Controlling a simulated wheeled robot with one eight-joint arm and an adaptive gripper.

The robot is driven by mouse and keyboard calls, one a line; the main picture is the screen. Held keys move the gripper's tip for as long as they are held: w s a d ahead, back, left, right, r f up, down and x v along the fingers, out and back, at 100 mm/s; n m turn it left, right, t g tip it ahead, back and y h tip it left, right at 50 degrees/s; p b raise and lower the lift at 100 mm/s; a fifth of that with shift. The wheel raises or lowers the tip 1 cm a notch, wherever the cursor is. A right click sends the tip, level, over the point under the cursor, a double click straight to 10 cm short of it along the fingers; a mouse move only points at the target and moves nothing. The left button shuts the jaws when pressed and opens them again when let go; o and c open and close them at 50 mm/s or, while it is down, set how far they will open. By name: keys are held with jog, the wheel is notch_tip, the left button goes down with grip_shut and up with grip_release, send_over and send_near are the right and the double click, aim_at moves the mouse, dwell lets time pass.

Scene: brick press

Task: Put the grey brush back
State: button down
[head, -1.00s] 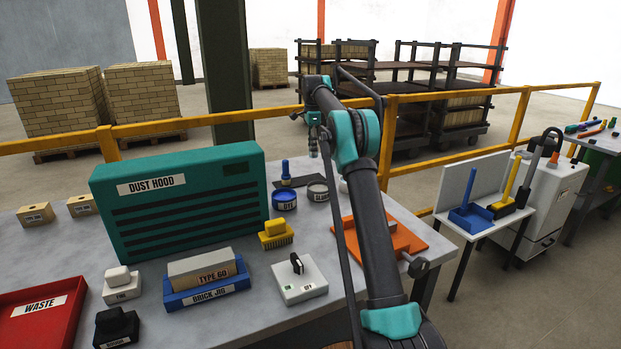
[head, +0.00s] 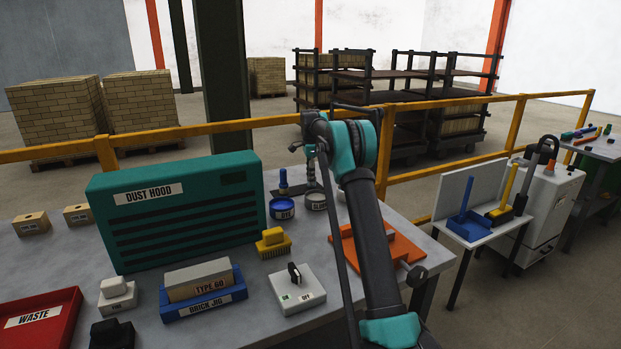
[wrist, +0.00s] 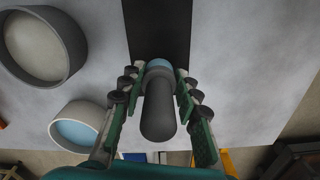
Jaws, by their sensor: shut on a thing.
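My gripper (wrist: 158,103) is shut on the grey brush (wrist: 158,112); its dark rounded handle points toward the wrist camera. A pale blue rounded bit shows just beyond the handle; I cannot tell what it belongs to. The dark mat (wrist: 156,25) lies on the bench just beyond the gripper in the wrist view. In the head view my gripper (head: 311,172) is small, at the right end of the mat (head: 292,188), where a blue brush (head: 283,180) stands upright. The brush's lower end is hidden.
A dark grey pot (wrist: 72,45) and a white-rimmed pot (wrist: 101,114) stand left of the gripper in the wrist view. In the head view the blue dye pot (head: 282,213) and dust hood (head: 175,225) are near.

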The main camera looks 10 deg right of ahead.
jog(key=shift+f, duration=0.2)
jog(key=c, duration=1.1)
grip_release()
notch_tip(320, 180, up, 17)
jog(key=shift+r, duration=0.2)
jog(key=shift+w, duration=0.1)
